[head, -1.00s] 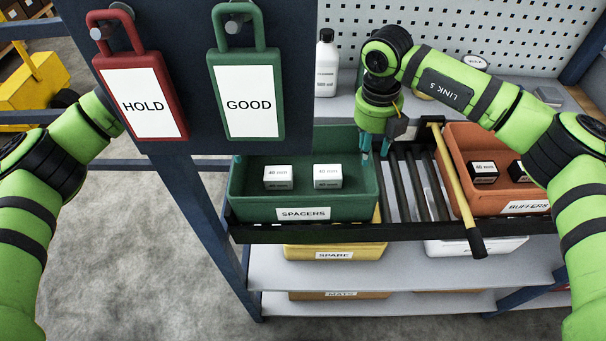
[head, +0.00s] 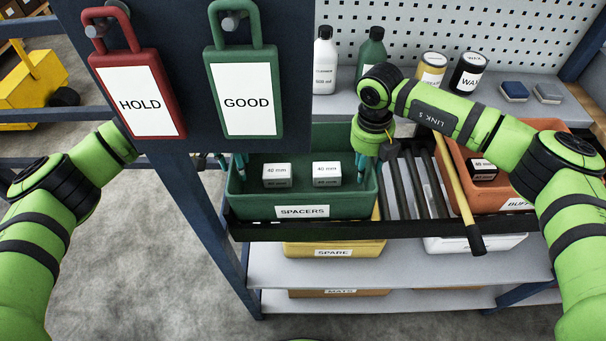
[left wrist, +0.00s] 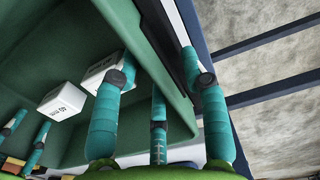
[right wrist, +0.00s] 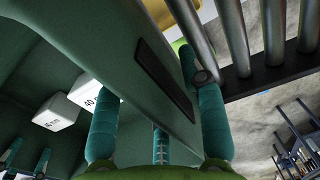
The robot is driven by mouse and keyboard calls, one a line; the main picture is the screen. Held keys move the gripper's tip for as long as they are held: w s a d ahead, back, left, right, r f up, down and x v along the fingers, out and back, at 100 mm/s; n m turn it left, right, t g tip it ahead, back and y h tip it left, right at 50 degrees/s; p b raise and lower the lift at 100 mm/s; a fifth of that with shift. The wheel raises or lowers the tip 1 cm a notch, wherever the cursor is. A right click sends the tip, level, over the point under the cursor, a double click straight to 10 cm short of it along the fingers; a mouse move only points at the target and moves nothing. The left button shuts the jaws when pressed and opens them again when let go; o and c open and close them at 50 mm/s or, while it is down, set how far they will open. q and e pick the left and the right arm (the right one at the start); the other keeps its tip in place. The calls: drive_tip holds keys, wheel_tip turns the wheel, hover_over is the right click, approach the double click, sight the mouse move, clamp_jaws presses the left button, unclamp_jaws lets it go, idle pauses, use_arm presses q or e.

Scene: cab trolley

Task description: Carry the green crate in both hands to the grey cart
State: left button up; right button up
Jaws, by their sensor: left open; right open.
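The green crate (head: 301,199), labelled SPACERS, stands on the dark-edged roller shelf with two white 40 mm boxes (head: 277,174) (head: 326,173) in it. My left gripper (head: 238,166) is open at the crate's left wall. In the left wrist view its fingers (left wrist: 158,110) stand on both sides of that wall (left wrist: 150,62). My right gripper (head: 362,165) is open at the right wall. In the right wrist view its fingers (right wrist: 158,115) stand on both sides of that wall (right wrist: 120,60), by a dark slot. No grey cart is recognisable.
A yellow bar (head: 456,190) lies across the rollers (head: 412,185) right of the crate. An orange crate (head: 505,200) stands further right, partly behind my right arm. HOLD (head: 138,100) and GOOD (head: 247,95) tags hang on a dark panel at upper left. Grey floor (head: 130,260) is open at left.

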use_arm(q)
clamp_jaws()
use_arm(e)
clamp_jaws()
use_arm(q)
drive_tip(key=shift+w+r, duration=0.1)
use_arm(e)
drive_tip(key=shift+w+r, duration=0.1)
drive_tip(key=shift+r, duration=0.05)
